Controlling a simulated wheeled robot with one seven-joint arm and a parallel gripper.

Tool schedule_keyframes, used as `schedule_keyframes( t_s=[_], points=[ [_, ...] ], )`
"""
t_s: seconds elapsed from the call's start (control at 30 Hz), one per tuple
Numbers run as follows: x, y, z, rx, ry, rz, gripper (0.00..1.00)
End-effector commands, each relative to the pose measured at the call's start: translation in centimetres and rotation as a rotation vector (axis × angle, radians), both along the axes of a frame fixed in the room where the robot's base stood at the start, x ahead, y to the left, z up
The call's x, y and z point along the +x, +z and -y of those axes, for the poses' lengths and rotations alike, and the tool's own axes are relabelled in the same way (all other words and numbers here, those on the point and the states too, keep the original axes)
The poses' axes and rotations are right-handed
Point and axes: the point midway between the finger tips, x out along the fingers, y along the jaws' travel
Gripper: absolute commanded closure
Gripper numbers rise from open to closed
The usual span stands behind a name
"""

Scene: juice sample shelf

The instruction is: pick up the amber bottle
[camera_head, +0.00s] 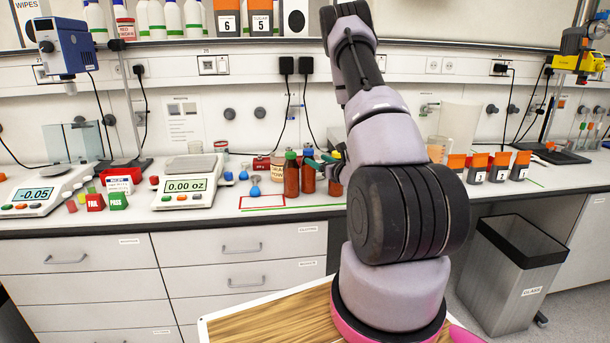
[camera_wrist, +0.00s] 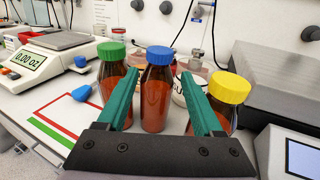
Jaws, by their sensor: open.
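Three amber bottles stand close together on the bench. In the wrist view one has a green cap (camera_wrist: 112,80), one a blue cap (camera_wrist: 156,95), and one a yellow cap (camera_wrist: 226,97). The green-capped bottle (camera_head: 291,177) and the blue-capped bottle (camera_head: 308,178) also show in the head view; the yellow-capped one is mostly hidden behind my arm. My gripper (camera_wrist: 157,78) is open, its teal fingers pointing toward the blue-capped bottle, one on each side of it in the picture. I cannot tell whether the fingers reach around it. The left finger overlaps the green-capped bottle's edge in view.
A scale reading 0.00 oz (camera_head: 186,187) stands left of the bottles. Blue weight-like pieces (camera_head: 254,188) stand nearby. Orange-topped containers (camera_head: 500,165) are at the right.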

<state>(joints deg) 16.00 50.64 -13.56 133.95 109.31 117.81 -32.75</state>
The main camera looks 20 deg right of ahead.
Motion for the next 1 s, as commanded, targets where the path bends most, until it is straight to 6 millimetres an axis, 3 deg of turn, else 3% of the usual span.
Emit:
schedule_keyframes(
  t_s=[0.1,0.37,0.7,1.0],
  points=[
    [2.1,0.0,-0.4,0.000,0.005,0.003,0.32],
    [4.4,-0.1,-0.7,0.000,0.005,0.002,0.32],
    [9.0,-0.3,-1.2,0.000,0.007,0.002,0.32],
    [9.4,-0.3,-1.3,0.001,0.005,0.001,0.32]
  ],
)
